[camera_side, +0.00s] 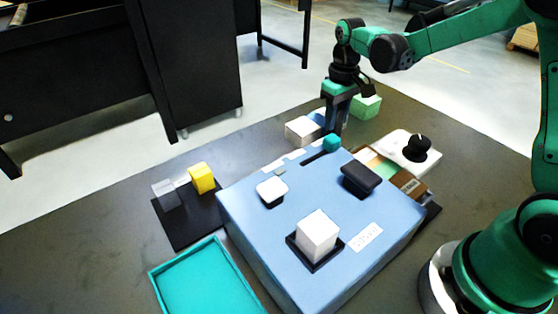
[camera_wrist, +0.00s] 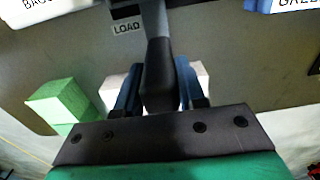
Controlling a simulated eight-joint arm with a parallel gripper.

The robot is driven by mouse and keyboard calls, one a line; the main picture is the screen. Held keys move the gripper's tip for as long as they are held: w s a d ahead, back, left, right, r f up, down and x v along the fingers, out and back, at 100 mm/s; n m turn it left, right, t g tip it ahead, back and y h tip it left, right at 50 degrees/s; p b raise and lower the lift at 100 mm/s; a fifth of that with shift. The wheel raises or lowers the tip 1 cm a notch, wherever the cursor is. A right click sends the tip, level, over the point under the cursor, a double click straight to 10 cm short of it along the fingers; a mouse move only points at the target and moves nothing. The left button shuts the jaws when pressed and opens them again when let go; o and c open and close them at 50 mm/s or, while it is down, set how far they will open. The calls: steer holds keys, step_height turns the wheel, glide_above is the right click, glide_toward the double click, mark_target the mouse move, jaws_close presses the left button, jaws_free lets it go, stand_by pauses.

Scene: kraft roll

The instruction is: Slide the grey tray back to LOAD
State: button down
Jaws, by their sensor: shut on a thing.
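In the wrist view, my gripper (camera_wrist: 158,90) is shut on a dark grey upright bar or handle (camera_wrist: 157,65), with a blue-edged finger on each side of it. This looks like the handle of the grey tray; the tray's body cannot be made out clearly. A small LOAD label (camera_wrist: 126,27) lies on the grey surface, up and left of the handle. In the side view, my gripper (camera_side: 333,128) points down behind the far edge of the blue box (camera_side: 310,200). The box's far edge and my fingers hide what is held there.
A white block (camera_side: 300,130) and a green block (camera_side: 366,106) stand close to my gripper. A white unit with a black knob (camera_side: 417,146) is to the right. Bare table lies at far left.

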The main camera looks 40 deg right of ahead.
steer(key=shift+w+d, duration=0.1)
steer(key=shift+d, duration=0.2)
steer(key=c, duration=0.5)
jaws_free()
steer(key=shift+a, duration=0.1)
steer(key=shift+r, duration=2.85)
